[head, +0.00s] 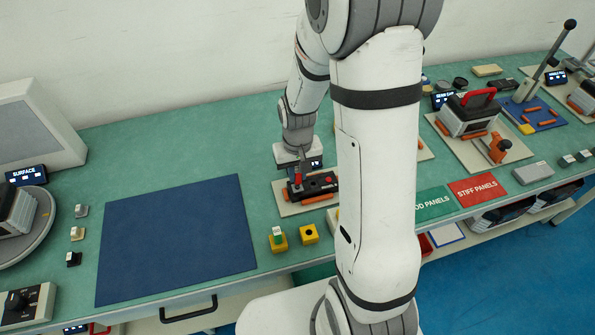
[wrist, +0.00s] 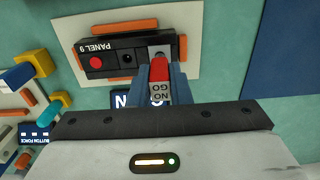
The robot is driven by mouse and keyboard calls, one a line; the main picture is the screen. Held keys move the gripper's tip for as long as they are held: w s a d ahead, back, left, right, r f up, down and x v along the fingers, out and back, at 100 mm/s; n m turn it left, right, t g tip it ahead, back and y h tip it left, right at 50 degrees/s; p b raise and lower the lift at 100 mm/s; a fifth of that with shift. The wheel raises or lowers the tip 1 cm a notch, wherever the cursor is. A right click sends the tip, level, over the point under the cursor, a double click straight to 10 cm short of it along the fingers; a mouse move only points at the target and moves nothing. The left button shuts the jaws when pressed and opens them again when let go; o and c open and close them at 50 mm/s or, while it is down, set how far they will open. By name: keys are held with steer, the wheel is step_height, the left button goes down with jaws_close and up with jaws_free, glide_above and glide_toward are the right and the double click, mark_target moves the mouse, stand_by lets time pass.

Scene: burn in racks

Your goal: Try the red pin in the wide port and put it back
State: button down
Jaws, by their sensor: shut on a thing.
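My gripper (wrist: 160,82) is shut on the red pin (wrist: 159,72), whose grey end face reads "NO GO". The red pin also shows in the head view (head: 298,181), upright at the left end of the black panel (head: 318,187). In the wrist view the panel (wrist: 115,43) is marked "PANEL 9" and has a red button (wrist: 96,62) and a dark round hole (wrist: 127,58). The pin is over the panel's other end; its tip is hidden, so I cannot tell whether it is in a port. A yellow block (head: 309,233) with an empty dark hole stands in front.
Another yellow block (head: 278,242) holds a pin with a green and white top. Orange strips (wrist: 124,27) edge the panel on a beige plate (wrist: 190,18). A blue mat (head: 175,240) lies clear to the left. Green and red panel areas (head: 477,189) lie right.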

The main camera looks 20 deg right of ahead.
steer(key=shift+f, duration=0.3)
stand_by(1.2)
steer(key=shift+r, duration=0.15)
steer(key=shift+r+p, duration=1.6)
steer(key=shift+r, duration=0.9)
